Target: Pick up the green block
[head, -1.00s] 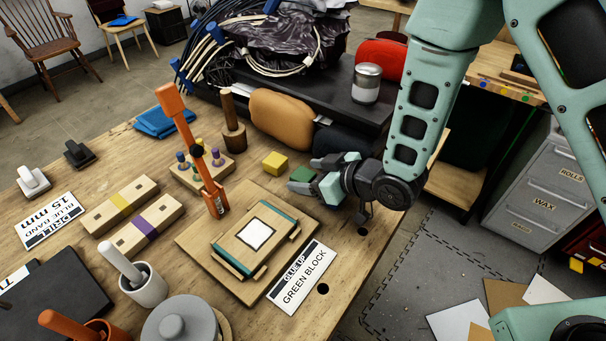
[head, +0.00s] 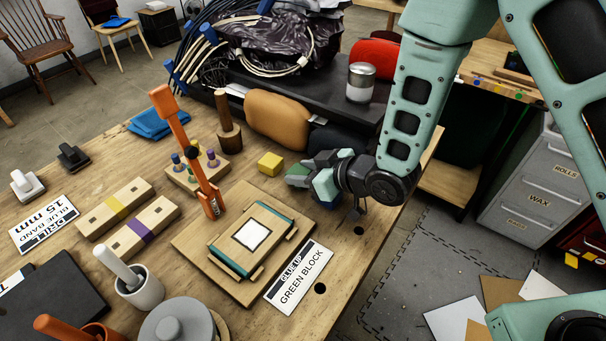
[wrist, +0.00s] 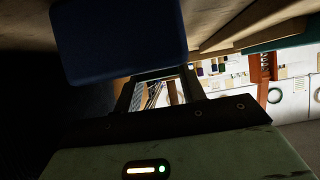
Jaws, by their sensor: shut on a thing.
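The green block (head: 297,170) shows at the tips of my gripper (head: 310,174) in the head view, partly hidden by the fingers. The gripper is shut on it, over the right part of the table, just right of a yellow block (head: 270,163). In the wrist view a large dark blue face (wrist: 120,40) fills the upper left, close to the camera. I cannot make out the green block clearly there. Whether it is clear of the table is hard to tell.
A wooden jig (head: 238,278) with teal strips lies left of the gripper, beside a "GREEN BLOCK" card (head: 300,280). An orange clamp (head: 184,140) stands upright behind the jig. A tan chair back (head: 277,118) and black desk (head: 335,98) are beyond the table.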

